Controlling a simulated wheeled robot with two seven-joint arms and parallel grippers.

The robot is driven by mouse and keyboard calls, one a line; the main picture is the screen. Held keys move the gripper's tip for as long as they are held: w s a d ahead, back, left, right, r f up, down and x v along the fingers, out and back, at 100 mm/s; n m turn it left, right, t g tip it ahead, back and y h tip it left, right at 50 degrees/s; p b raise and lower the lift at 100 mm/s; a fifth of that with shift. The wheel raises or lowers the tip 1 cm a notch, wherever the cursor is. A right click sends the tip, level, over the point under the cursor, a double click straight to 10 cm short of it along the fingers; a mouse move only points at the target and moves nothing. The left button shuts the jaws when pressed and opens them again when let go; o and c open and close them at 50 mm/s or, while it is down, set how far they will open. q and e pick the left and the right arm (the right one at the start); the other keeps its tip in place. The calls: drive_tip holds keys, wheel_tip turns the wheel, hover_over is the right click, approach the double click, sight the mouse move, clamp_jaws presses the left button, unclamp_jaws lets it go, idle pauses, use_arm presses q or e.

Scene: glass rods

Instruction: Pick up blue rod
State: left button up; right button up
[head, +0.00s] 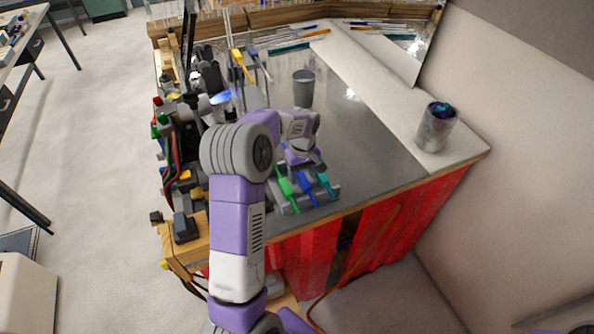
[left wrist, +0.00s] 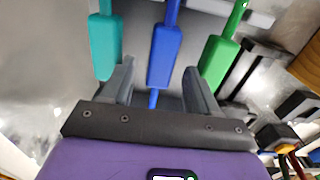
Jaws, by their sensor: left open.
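The blue rod (head: 306,190) lies on a grey rack (head: 331,189) near the front edge of the table, between a green rod (head: 284,187) and a teal rod (head: 326,185). In the left wrist view the blue rod (left wrist: 165,52) runs between the two fingers of my left gripper (left wrist: 159,88), with a gap on both sides. The teal rod (left wrist: 105,45) and green rod (left wrist: 218,58) lie outside the fingers. My left gripper is open and holds nothing. In the head view my left arm hides part of the gripper.
A grey cup (head: 303,88) stands behind the rack on the metal tabletop (head: 365,150). A metal can (head: 436,128) stands at the right. A torch with a blue flame (head: 221,98) and other equipment crowd the left edge. The tabletop right of the rack is clear.

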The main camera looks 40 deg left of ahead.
use_arm(q)
drive_tip(key=shift+f, duration=0.55)
drive_tip(key=c, duration=1)
wheel_tip(320, 180, up, 28)
drive_tip(key=shift+r+p, duration=0.1)
drive_tip(key=shift+p, duration=1.15)
